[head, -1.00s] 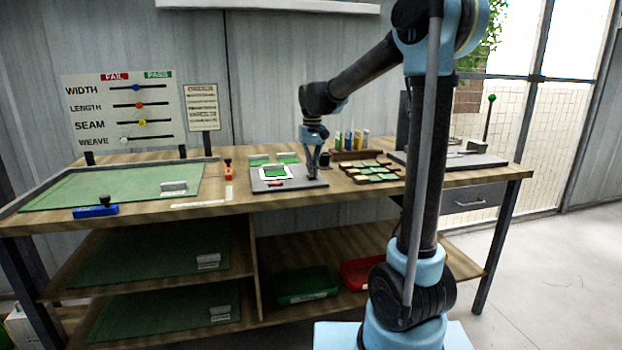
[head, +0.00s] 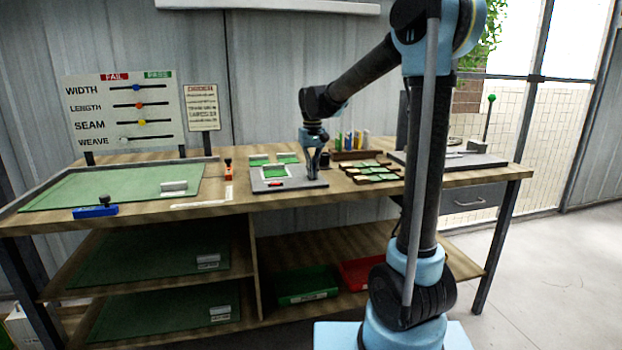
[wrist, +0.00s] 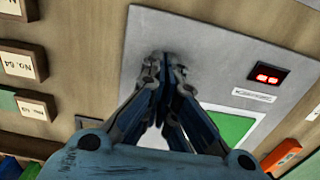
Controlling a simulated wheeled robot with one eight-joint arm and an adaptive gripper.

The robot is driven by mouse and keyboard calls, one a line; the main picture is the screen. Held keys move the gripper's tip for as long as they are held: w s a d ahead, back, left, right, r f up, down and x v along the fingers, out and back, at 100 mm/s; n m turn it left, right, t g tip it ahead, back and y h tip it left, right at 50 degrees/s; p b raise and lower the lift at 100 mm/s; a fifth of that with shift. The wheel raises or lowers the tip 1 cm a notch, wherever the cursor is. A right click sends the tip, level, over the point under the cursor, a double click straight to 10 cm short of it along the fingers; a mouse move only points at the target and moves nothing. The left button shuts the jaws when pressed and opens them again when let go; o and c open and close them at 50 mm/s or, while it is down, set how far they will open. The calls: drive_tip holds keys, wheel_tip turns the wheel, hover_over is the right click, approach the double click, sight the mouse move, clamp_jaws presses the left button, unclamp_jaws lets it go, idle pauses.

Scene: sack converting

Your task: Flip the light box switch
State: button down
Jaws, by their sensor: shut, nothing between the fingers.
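The light box (head: 300,184) is a flat grey plate on the bench, with a green swatch on its pale window (head: 275,172). In the wrist view the grey plate (wrist: 200,40) fills the middle, and part of the green swatch (wrist: 232,126) shows at lower right. A small black part with two red lit marks (wrist: 268,73) sits on the plate. My gripper (head: 312,178) is shut and empty, pointing down at the plate's right part. In the wrist view the fingertips (wrist: 161,56) meet at the plate. A dark spot shows there; the switch itself is hidden or cannot be made out.
A tray of green swatches (head: 372,172) and a rack of coloured bottles (head: 350,145) stand right of the box. An orange tool (head: 228,170) stands left, beside a green mat (head: 120,186). A gauge board (head: 125,108) stands behind. A lever press (head: 470,155) is at far right.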

drive_tip(key=shift+r, duration=3.5)
drive_tip(key=s+d+f, duration=0.2)
drive_tip(key=s+d, duration=0.7)
drive_tip(key=s+d+f+m+t, duration=0.1)
drive_tip(key=s+d+f, duration=0.5)
drive_tip(key=s+f, duration=0.3)
drive_tip(key=s+d+f+m+t, duration=0.1)
drive_tip(key=s+d+f+m, duration=0.1)
drive_tip(key=s+d+f, duration=0.4)
drive_tip(key=s+f, duration=0.3)
drive_tip(key=s, duration=0.4)
drive_tip(key=shift+s+d+f, duration=0.15)
drive_tip(key=shift+s+f, duration=0.15)
drive_tip(key=shift+s, duration=0.1)
